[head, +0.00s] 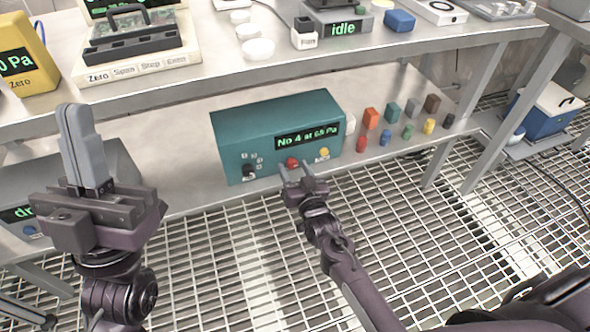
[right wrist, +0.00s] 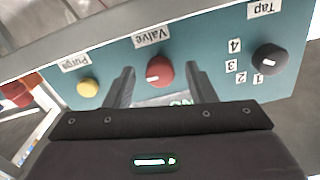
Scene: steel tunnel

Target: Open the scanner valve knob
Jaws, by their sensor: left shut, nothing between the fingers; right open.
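The scanner (head: 240,131) is a teal box on the lower shelf, its display reading "No 4 at 65 Pa". Its red valve knob (head: 292,162) is on the front face. My left gripper (head: 82,145) is shut and empty, raised at the left, away from the scanner.
A black tap knob (right wrist: 270,58) and a yellow purge knob (right wrist: 87,87) flank the valve. Several small coloured blocks and cylinders, including an orange block (head: 371,118), stand right of the scanner. The upper shelf edge (head: 420,45) overhangs. Grated floor lies in front.

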